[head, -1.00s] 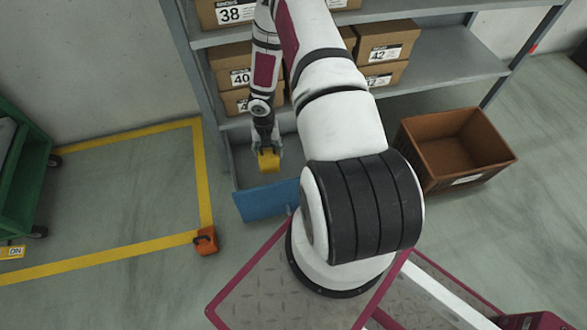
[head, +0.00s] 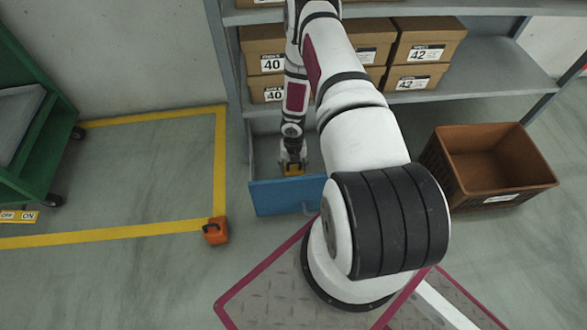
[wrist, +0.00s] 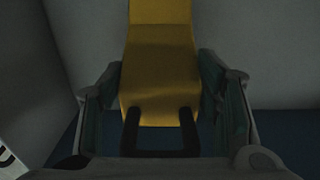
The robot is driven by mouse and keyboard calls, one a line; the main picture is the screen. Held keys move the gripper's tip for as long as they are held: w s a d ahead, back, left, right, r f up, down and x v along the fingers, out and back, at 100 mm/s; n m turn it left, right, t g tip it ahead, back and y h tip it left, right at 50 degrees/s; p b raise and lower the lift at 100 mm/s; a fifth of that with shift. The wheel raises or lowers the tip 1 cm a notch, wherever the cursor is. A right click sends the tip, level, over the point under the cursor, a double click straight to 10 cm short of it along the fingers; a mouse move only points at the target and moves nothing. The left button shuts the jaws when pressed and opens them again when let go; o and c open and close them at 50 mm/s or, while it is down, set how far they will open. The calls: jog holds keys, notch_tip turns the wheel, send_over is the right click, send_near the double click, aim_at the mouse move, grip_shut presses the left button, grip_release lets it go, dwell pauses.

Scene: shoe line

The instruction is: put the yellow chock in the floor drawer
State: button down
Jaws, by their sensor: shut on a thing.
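The yellow chock (head: 293,169) is between the fingers of my gripper (head: 293,165), low inside the open floor drawer (head: 287,196). The drawer has a blue front and sits under the shelf rack. In the wrist view the chock (wrist: 160,70) fills the middle, with a finger of my gripper (wrist: 162,105) on each side of it. Its lower part is hidden behind the drawer front in the head view. I cannot tell whether it touches the drawer bottom.
A brown crate (head: 490,165) stands on the floor to the right. Shoe boxes (head: 425,55) fill the rack above. An orange object (head: 215,231) lies at the yellow floor line's corner, left of the drawer. A green cart (head: 40,120) is at far left.

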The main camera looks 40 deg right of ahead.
jog(key=shift+f, duration=0.25)
jog(key=shift+f, duration=0.15)
jog(key=c, duration=0.5)
grip_release()
